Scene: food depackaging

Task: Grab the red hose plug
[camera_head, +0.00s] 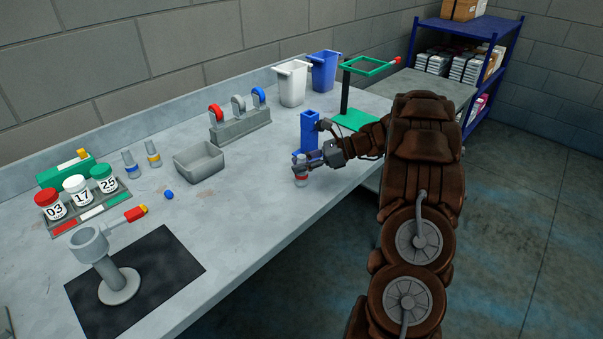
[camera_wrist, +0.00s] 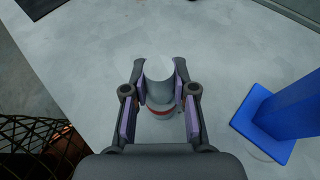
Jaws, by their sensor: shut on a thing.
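The red hose plug (camera_head: 301,181) is a small grey cylinder with a red band near the counter's front edge. In the wrist view the plug (camera_wrist: 159,88) stands between the finger pads, with its red band below them. My gripper (camera_head: 303,169) is shut on its upper part; the gripper (camera_wrist: 160,75) also shows in the wrist view with a pad on each side. The plug looks upright. I cannot tell whether its base touches the counter. Two similar plugs, one with a blue band (camera_head: 131,164) and one with a yellow band (camera_head: 153,155), stand farther left.
A blue post (camera_head: 310,128) stands close beside my gripper, and its base (camera_wrist: 262,126) is at the right in the wrist view. A grey tray (camera_head: 199,162) and a rack with coloured rings (camera_head: 240,127) are farther left. The counter between tray and gripper is clear.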

